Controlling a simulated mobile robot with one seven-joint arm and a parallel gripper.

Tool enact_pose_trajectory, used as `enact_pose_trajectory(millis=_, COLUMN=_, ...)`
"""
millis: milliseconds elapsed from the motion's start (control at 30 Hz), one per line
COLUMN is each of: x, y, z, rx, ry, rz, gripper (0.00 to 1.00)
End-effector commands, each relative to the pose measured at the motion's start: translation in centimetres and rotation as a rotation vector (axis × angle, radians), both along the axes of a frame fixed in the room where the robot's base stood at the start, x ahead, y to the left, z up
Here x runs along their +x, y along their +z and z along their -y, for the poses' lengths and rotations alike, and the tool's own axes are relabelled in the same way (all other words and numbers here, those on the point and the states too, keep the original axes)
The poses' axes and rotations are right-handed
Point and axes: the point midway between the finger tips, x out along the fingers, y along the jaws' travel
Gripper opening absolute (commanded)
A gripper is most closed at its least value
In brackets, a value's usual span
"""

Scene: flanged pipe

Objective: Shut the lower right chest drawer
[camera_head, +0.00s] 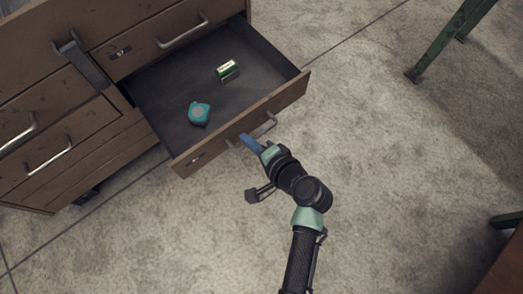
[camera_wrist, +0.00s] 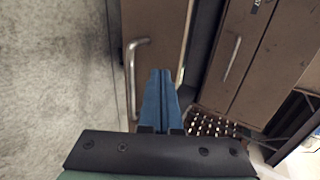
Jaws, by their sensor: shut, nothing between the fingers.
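The lower right chest drawer (camera_head: 248,119) stands pulled out from the brown wooden chest (camera_head: 125,22). Inside it lie a teal tape measure (camera_head: 199,112) and a small green box (camera_head: 227,70). My gripper (camera_head: 248,142) is shut and empty, with its blue fingertips at the drawer front, beside the metal handle (camera_head: 265,128). In the wrist view the shut blue fingers (camera_wrist: 162,88) point at the drawer's front panel (camera_wrist: 170,30), just right of its handle (camera_wrist: 133,70). I cannot tell whether the fingertips touch the panel.
Another drawer (camera_head: 165,38) sits shut above the open one, and more shut drawers (camera_head: 45,155) are at the left. Green metal legs (camera_head: 440,55) stand at the upper right. A brown surface (camera_head: 505,268) is at the lower right. The concrete floor in front is clear.

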Motion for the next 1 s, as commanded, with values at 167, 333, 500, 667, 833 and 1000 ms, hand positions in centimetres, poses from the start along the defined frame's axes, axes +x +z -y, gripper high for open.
enact_pose_trajectory(millis=167, x=2.1, y=0.1, z=-1.4, rx=-0.001, ry=0.001, rz=0.006, gripper=0.0)
enact_pose_trajectory(millis=333, x=2.7, y=0.2, z=-1.8, rx=0.0, ry=0.0, rz=0.004, gripper=0.0)
enact_pose_trajectory(millis=500, x=2.8, y=0.3, z=-1.8, rx=-0.001, ry=0.0, rz=0.003, gripper=0.0)
enact_pose_trajectory(millis=667, x=2.8, y=0.3, z=-1.8, rx=-0.001, ry=0.0, rz=0.003, gripper=0.0)
enact_pose_trajectory(millis=833, x=3.3, y=0.3, z=-2.2, rx=0.0, ry=0.0, rz=0.004, gripper=0.0)
enact_pose_trajectory(millis=1000, x=5.2, y=0.4, z=-3.5, rx=0.0, ry=0.003, rz=0.005, gripper=0.0)
